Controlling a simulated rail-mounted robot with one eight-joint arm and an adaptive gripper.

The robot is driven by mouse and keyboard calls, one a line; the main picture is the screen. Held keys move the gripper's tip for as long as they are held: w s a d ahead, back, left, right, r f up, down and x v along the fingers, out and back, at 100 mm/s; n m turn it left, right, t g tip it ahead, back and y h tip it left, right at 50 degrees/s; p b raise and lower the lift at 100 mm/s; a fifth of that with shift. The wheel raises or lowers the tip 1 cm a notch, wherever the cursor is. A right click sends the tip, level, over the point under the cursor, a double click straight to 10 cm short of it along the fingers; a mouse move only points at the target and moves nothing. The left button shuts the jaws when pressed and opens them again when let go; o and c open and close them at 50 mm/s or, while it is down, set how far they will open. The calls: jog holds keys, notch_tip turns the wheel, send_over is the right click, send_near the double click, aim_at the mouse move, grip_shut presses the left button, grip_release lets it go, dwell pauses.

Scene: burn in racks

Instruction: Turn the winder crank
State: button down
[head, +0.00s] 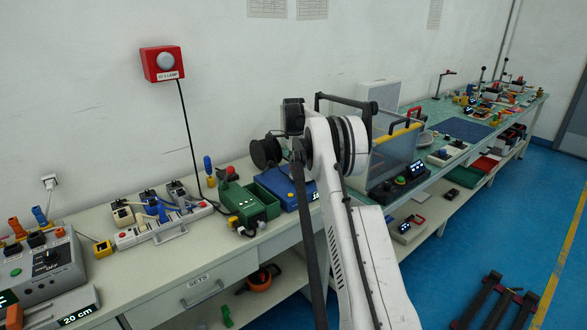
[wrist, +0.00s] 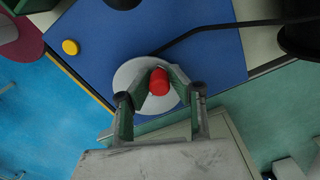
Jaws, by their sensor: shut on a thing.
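The winder shows in the wrist view as a blue panel (wrist: 215,65) with a round pale grey disc (wrist: 125,75) on it. A red crank knob (wrist: 159,81) stands on the disc. My gripper (wrist: 160,88) has its two green-grey fingers closed on the red knob, one on each side; the fingers cover part of the disc. In the head view, a blue box (head: 283,186) on the bench partly shows behind my arm. My fingertips and the red knob cannot be made out there.
A black rod or cable (wrist: 205,30) crosses the blue panel. A yellow button (wrist: 70,47) lies near its left edge. In the head view, a green box (head: 249,204) stands left of the blue box, and a clear-sided cabinet (head: 390,155) stands to the right of my arm.

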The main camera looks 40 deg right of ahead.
jog(key=shift+d+m, duration=0.1)
jog(key=shift+m, duration=0.2)
jog(key=c, duration=1.6)
grip_release()
jog(key=shift+r, duration=0.1)
notch_tip(320, 180, up, 12)
jog(key=shift+f, duration=0.1)
